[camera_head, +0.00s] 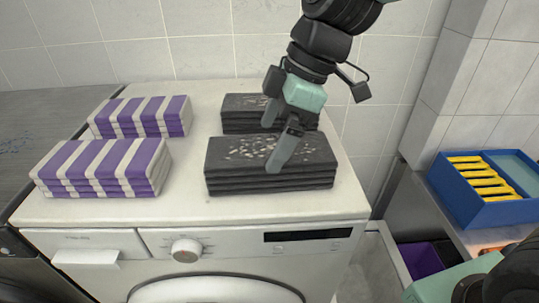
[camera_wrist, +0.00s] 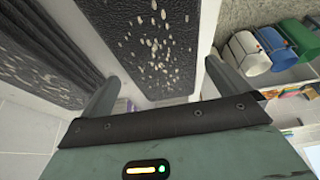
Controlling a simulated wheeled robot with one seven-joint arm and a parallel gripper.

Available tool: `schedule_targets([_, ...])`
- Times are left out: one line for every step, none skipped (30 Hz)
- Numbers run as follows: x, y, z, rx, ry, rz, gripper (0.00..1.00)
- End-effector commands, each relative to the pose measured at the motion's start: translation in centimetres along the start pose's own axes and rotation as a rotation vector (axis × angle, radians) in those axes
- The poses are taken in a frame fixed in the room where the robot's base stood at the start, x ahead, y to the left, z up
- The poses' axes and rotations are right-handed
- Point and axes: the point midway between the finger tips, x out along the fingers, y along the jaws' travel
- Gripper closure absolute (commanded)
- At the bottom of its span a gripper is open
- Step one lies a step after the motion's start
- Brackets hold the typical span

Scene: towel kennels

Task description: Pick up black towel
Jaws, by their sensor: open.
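Two stacks of folded black towels with pale speckles lie on top of a white washing machine (camera_head: 190,215). The front black towel stack (camera_head: 225,165) is nearer its front edge, and the rear black towel stack (camera_head: 240,112) is just behind it. My gripper (camera_head: 276,145) is open over the front stack, fingers pointing down, and hides part of both stacks. I cannot tell if a fingertip touches the towels. In the wrist view, a speckled black towel (camera_wrist: 150,45) fills the space between the two fingers (camera_wrist: 160,95), with another black towel (camera_wrist: 45,50) to the left.
Two stacks of purple-and-white striped towels, front (camera_head: 105,165) and rear (camera_head: 145,115), lie on the left of the machine top. A tiled wall (camera_head: 180,40) stands close behind. A blue box (camera_head: 480,190) with yellow items is at the right.

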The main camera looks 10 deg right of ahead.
Motion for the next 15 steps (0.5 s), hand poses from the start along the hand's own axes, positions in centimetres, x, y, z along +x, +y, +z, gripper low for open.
schedule_targets([0.2, -0.1, 0.0, 0.0, -0.001, -0.003, 0.0])
schedule_targets([0.4, -0.1, 0.0, 0.001, -0.001, -0.005, 0.0])
schedule_targets([0.7, -0.1, 0.1, 0.0, -0.002, -0.005, 0.0])
schedule_targets([1.0, -0.2, 0.1, 0.0, -0.002, -0.006, 0.0])
schedule_targets([1.4, -0.2, 0.2, 0.001, -0.004, -0.007, 0.0])
schedule_targets([1.9, -0.3, 0.3, 0.001, -0.003, -0.008, 0.0])
schedule_targets([2.4, -0.3, 0.4, 0.001, -0.003, -0.008, 0.0])
schedule_targets([2.8, -0.3, 0.5, 0.002, -0.004, -0.008, 0.0])
schedule_targets([3.4, -0.3, 0.6, 0.001, -0.003, -0.007, 0.0])
schedule_targets([3.9, -0.3, 0.5, 0.001, -0.002, -0.006, 0.0])
schedule_targets([4.2, -0.2, 0.5, 0.001, -0.002, -0.006, 0.0])
schedule_targets([4.6, -0.2, 0.6, 0.001, -0.002, -0.005, 0.0])
schedule_targets([4.8, -0.2, 0.5, 0.0, -0.002, -0.004, 0.0])
schedule_targets([5.0, -0.2, 0.5, 0.0, -0.001, -0.003, 0.0])
schedule_targets([5.2, -0.2, 0.5, 0.0, -0.001, -0.002, 0.0])
